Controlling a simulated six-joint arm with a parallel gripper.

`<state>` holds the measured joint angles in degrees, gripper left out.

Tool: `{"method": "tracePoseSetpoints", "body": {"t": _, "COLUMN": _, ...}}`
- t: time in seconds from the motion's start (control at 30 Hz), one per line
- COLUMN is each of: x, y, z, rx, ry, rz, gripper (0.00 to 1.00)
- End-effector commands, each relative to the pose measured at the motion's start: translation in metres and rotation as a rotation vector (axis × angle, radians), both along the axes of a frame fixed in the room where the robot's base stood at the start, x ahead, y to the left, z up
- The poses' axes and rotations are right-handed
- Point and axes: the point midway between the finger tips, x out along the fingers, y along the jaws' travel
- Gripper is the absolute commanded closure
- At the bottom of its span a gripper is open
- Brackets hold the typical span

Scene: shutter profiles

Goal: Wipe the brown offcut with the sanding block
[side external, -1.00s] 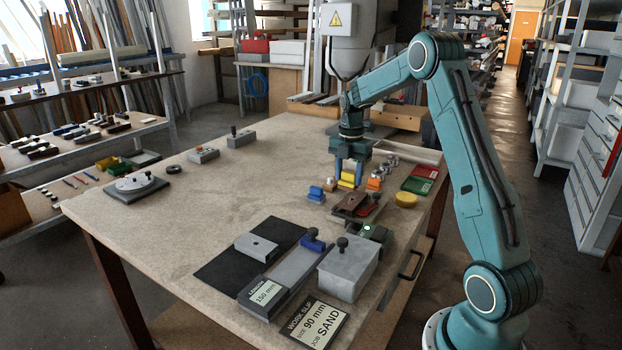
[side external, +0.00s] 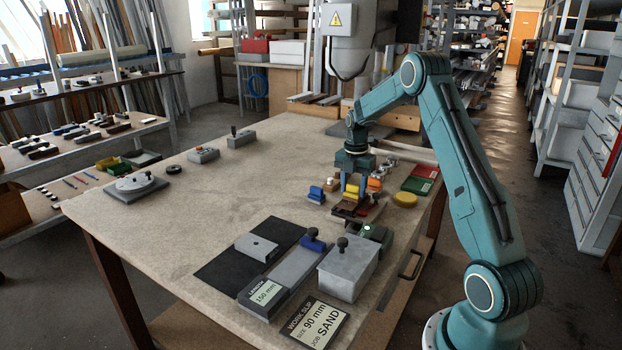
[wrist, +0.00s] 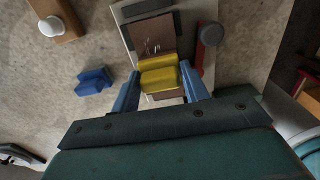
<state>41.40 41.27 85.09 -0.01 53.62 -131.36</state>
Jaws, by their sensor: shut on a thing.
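My gripper (side external: 352,192) is shut on a yellow block (wrist: 158,75), probably the sanding block, with one blue finger at each end. The brown offcut (wrist: 152,35) lies flat on a pale board with some scribbled marks on its face. The yellow block lies across the middle of the offcut in the wrist view and hides that part. In the side view the offcut (side external: 343,210) shows just below the fingers. I cannot tell whether block and offcut touch.
A red strip with a dark round knob (wrist: 211,34) is right of the offcut. A blue block (side external: 316,193), an orange block (side external: 374,184) and a yellow disc (side external: 404,200) stand nearby. A grey box with a knob (side external: 347,270) is in front.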

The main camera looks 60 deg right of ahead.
Motion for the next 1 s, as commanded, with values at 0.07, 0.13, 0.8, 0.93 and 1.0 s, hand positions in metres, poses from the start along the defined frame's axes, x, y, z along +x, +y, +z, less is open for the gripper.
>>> {"method": "tracePoseSetpoints", "body": {"t": 0.07, "x": -0.001, "y": -0.008, "z": -0.001, "rx": 0.000, "ry": 0.001, "rz": -0.002, "gripper": 0.77}}
{"method": "tracePoseSetpoints", "body": {"t": 0.13, "x": -0.001, "y": -0.014, "z": -0.001, "rx": 0.000, "ry": 0.000, "rz": -0.001, "gripper": 0.77}}
{"method": "tracePoseSetpoints", "body": {"t": 0.8, "x": 0.000, "y": -0.004, "z": -0.001, "rx": 0.002, "ry": 0.002, "rz": 0.003, "gripper": 0.77}}
{"method": "tracePoseSetpoints", "body": {"t": 0.93, "x": 0.000, "y": 0.009, "z": 0.000, "rx": 0.002, "ry": 0.002, "rz": 0.002, "gripper": 0.77}}
{"method": "tracePoseSetpoints", "body": {"t": 1.0, "x": 0.000, "y": 0.015, "z": -0.001, "rx": 0.002, "ry": 0.002, "rz": 0.003, "gripper": 0.77}}
